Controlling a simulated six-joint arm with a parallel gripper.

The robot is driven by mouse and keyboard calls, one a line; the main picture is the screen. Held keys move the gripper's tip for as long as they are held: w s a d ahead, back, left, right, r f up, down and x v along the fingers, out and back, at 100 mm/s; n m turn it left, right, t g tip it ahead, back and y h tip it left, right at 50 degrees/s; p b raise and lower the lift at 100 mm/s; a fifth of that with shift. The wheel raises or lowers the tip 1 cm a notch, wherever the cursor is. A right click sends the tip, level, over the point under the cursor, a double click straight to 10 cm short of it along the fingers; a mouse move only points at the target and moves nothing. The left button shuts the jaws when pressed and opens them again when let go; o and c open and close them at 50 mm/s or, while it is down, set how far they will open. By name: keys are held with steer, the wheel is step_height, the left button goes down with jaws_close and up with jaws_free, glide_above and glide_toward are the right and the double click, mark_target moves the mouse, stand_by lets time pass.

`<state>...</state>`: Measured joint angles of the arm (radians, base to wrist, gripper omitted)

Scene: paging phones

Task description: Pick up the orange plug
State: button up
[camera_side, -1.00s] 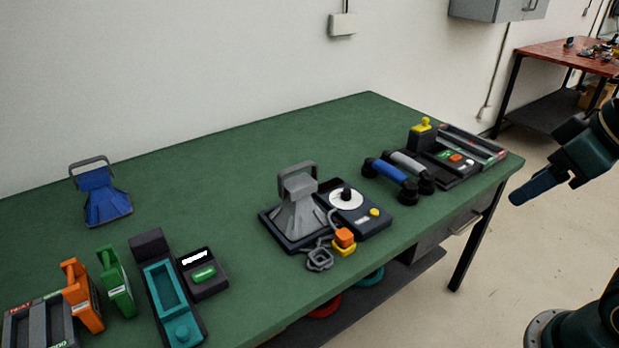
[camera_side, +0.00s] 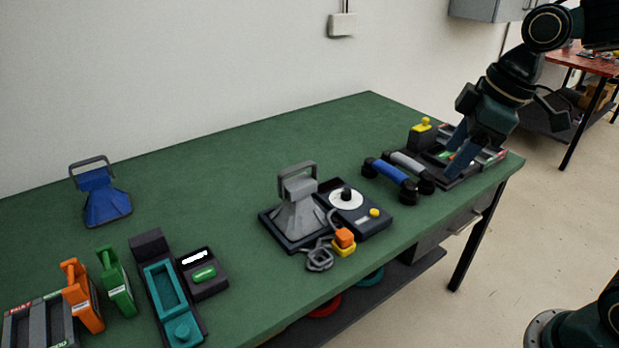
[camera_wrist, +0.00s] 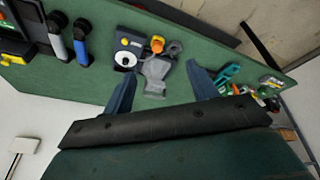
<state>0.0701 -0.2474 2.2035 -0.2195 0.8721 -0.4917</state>
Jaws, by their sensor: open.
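The orange plug (camera_side: 344,236) is a small orange block seated on a yellow base (camera_side: 344,250) near the table's front edge. A grey cable lies curled beside it. My gripper (camera_side: 452,160) is open and empty, with blue fingers pointing down over the right end of the table, well to the right of the plug. The open fingers also show in the wrist view (camera_wrist: 161,72).
A grey horn (camera_side: 298,208) and a dial station (camera_side: 362,222) stand close to the plug. Blue and grey handsets (camera_side: 397,180) lie between my gripper and the plug. A blue horn (camera_side: 100,195) and a teal cradle (camera_side: 168,290) are at left.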

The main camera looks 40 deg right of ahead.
steer(key=w+f+n+g+y, duration=0.3)
steer(key=w+f+n, duration=0.8)
steer(key=w+f, duration=0.5)
steer(key=shift+w+g, duration=0.3)
steer(key=shift+w, duration=0.4)
steer(key=shift+a+f, duration=0.1)
steer(key=shift+f, duration=0.05)
glide_above(346, 233)
steer(key=d, duration=0.2)
step_height(346, 233, down, 8)
steer(key=shift+s+d+r, duration=0.15)
steer(key=shift+r, duration=0.1)
steer(key=shift+f, duration=0.2)
steer(key=shift+x, duration=2.6)
